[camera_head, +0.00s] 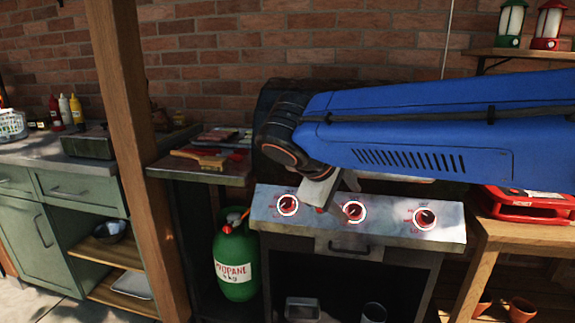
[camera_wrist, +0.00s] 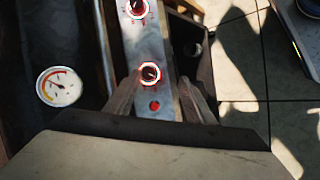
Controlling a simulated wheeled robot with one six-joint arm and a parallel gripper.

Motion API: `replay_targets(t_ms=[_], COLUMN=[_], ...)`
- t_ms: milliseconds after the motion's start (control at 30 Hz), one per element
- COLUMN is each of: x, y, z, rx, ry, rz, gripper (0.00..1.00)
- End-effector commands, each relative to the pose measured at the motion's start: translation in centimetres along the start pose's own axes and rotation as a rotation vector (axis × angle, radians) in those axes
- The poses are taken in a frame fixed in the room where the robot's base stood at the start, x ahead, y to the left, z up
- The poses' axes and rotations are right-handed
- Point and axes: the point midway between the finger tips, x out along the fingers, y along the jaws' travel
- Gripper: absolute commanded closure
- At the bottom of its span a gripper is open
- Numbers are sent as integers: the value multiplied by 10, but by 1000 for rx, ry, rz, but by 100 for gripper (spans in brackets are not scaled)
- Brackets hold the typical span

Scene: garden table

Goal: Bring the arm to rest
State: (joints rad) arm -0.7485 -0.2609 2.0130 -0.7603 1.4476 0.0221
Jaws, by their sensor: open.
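My blue arm (camera_head: 430,120) reaches in from the right across the grill in the head view. My gripper (camera_head: 338,211) points down in front of the grill's control panel (camera_head: 390,231), close to the middle knob (camera_head: 355,212). In the wrist view my gripper (camera_wrist: 160,100) has its two fingers apart, with nothing seen held between them. A red-ringed knob (camera_wrist: 150,73) shows beyond and between the fingertips; I cannot tell whether they touch it. The left knob (camera_head: 288,205) and right knob (camera_head: 425,219) stand clear of the fingers.
A green propane bottle (camera_head: 236,262) stands left of the grill, behind a wooden post (camera_head: 138,150). A red case (camera_head: 530,204) lies on the wooden bench at right. Lanterns (camera_head: 511,24) stand on a shelf above. A round gauge (camera_wrist: 58,86) shows in the wrist view.

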Motion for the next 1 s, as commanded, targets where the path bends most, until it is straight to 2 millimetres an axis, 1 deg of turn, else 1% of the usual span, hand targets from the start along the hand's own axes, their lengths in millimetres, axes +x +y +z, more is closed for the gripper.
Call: replay_targets(t_ms=[33,100,300,500,700,1000], x=[9,21,48,69,85,101], y=[-1,-6,-24,-47,-74,-115], z=[14,30,74,113,145,181], rx=[27,62,170,295,432,662], ry=[-3,-4,-2,9,28,71], rz=[-28,-70,-182,-284,-373,-479], gripper=[51,51,51,51,51,51])
